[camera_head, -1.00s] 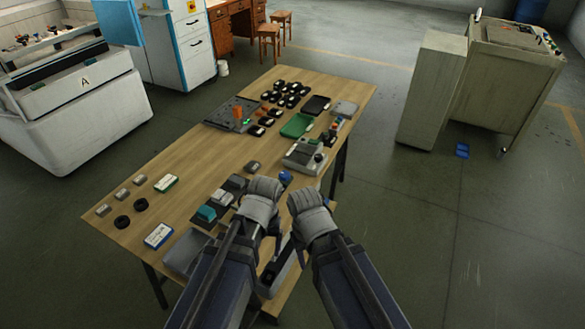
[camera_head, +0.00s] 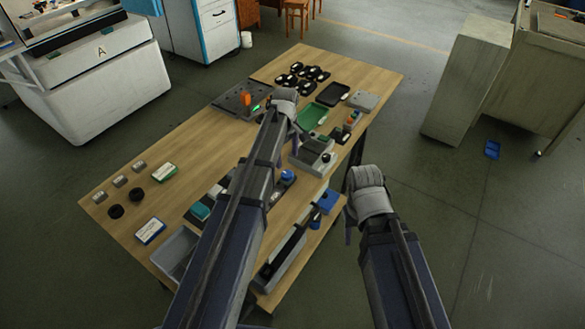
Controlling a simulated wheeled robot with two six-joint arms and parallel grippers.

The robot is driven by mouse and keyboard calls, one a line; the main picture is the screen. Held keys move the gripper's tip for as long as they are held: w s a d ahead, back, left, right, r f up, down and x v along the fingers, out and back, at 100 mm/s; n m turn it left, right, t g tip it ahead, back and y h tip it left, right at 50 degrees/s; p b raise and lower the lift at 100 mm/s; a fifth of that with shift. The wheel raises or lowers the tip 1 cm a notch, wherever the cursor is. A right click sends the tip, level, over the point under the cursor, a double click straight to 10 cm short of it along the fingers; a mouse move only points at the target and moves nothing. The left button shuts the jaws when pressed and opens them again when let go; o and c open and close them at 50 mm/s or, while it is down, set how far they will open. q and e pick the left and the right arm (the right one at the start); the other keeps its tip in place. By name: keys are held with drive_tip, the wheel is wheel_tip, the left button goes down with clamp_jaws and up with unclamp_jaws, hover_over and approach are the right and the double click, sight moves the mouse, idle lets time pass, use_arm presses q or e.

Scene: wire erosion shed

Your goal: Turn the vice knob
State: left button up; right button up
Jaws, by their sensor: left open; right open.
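No part is clearly recognisable as the vice knob. A long grey-and-black device (camera_head: 283,257) lies along the table's near right edge, with a blue part (camera_head: 326,200) at its far end. A small blue round knob (camera_head: 288,175) sits left of that, partly beside my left arm. My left gripper (camera_head: 285,102) is open over the far half of the table, beside the dark plate (camera_head: 232,97) with an orange piece (camera_head: 245,99). My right gripper (camera_head: 366,182) is open and empty off the table's right edge, right of the blue part. The fingers are small and hard to make out.
A grey machine block (camera_head: 312,158), a green tray (camera_head: 311,117) and several black round parts (camera_head: 305,73) crowd the far half of the wooden table (camera_head: 165,187). A grey bin (camera_head: 178,252) stands near left.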

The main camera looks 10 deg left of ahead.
sight(287, 173)
use_arm(q)
drive_tip(key=shift+f+b, duration=3.85)
drive_tip(key=shift+f, duration=0.05)
drive_tip(key=shift+c, duration=0.3)
clamp_jaws()
